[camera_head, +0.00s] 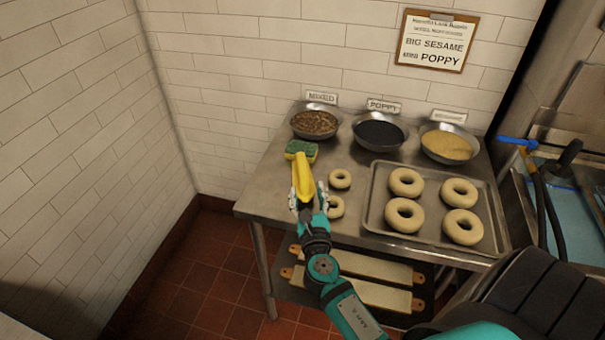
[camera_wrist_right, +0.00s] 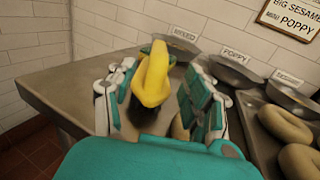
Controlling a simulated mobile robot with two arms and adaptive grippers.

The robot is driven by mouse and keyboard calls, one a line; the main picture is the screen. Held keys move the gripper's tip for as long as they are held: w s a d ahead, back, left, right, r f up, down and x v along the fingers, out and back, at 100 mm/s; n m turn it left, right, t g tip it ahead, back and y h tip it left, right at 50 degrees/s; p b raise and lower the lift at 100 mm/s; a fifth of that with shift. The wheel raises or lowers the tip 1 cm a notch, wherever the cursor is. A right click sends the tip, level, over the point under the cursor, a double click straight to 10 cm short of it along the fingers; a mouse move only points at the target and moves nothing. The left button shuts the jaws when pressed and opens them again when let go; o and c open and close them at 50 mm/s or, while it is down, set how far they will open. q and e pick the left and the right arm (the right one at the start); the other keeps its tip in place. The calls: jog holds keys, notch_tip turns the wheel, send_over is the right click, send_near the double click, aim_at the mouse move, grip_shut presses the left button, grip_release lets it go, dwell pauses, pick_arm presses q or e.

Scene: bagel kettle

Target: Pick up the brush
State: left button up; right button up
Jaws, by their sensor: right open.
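The brush (camera_head: 302,176) has a yellow handle and stands near the left part of the steel table. In the right wrist view the brush (camera_wrist_right: 152,78) shows a looped yellow handle above dark bristles. My right gripper (camera_head: 307,196) is open, with its fingers on either side of the brush; in the wrist view the fingers (camera_wrist_right: 158,85) flank the handle with gaps visible. I cannot tell whether any finger touches it. The brush's lower part is partly hidden by the gripper. My left gripper is not in view.
A green and yellow sponge (camera_head: 301,150) lies just behind the brush. Two small bagels (camera_head: 340,179) sit to the right. A tray (camera_head: 372,208) holds several bagels. Bowls of mixed (camera_head: 314,123), poppy (camera_head: 379,133) and sesame (camera_head: 447,145) toppings stand behind. Boards (camera_head: 360,266) lie below.

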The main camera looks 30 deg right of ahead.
aim_at(302, 168)
jog(key=p+x, duration=0.1)
jog(key=x, duration=0.9)
jog(key=shift+a, duration=0.1)
jog(key=shift+s+r, duration=0.1)
jog(key=shift+c, duration=0.8)
grip_shut()
